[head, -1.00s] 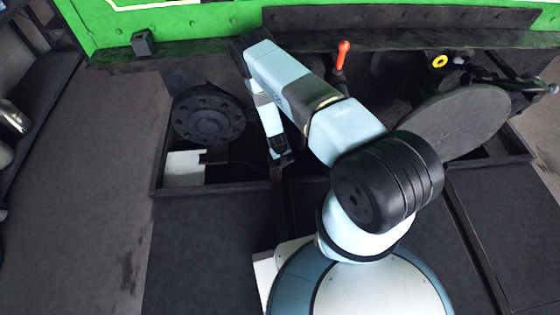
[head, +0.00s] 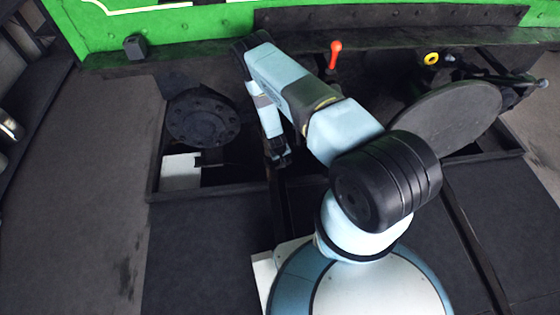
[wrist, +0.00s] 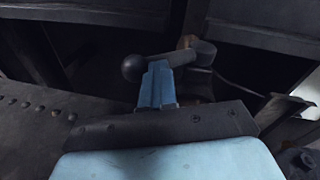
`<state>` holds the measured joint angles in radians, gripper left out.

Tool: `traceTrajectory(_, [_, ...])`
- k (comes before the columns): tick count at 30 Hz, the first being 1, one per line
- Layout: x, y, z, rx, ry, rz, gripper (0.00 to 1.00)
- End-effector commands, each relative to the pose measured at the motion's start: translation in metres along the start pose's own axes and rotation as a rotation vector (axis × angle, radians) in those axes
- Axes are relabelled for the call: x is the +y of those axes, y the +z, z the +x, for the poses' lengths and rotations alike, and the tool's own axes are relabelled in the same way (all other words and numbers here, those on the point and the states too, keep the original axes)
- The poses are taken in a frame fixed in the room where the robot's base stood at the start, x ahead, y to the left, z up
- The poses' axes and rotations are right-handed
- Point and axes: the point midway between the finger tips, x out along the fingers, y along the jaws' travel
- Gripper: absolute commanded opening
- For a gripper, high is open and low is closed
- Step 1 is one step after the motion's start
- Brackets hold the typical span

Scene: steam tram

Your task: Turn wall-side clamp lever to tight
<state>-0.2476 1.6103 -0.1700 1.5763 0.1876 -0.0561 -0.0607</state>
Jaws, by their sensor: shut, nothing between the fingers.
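A dark lever with a round ball knob (wrist: 135,68) shows in the wrist view; its arm runs right to a brownish pivot (wrist: 195,48). I cannot tell how tight it is. My gripper's pale blue fingers (wrist: 157,84) are shut with nothing between them. Their tips are right at the lever's arm, just right of the ball; whether they touch it is unclear. In the head view my gripper (head: 279,158) points down over the dark opening in the floor, and the ball lever cannot be made out there.
A round bolted flange (head: 202,116) is left of my gripper. A large dark disc (head: 450,118) lies right of my arm. An orange-handled lever (head: 334,53) and a yellow ring (head: 431,58) stand near the green wall (head: 220,18). Floor plates (head: 210,235) are clear in front.

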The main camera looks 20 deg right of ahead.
Motion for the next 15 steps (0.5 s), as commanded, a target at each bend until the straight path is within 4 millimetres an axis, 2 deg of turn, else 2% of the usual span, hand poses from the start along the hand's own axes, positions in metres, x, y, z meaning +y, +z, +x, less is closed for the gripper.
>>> traceTrajectory(1, [0.014, 0.006, 0.006, -0.006, 0.015, 0.006, 0.00])
traceTrajectory(7, [0.014, 0.006, 0.000, -0.006, 0.015, 0.007, 0.00])
traceTrajectory(11, [0.014, 0.005, -0.016, -0.007, 0.014, 0.008, 0.00])
traceTrajectory(15, [0.012, 0.003, -0.040, -0.004, 0.012, 0.009, 0.00])
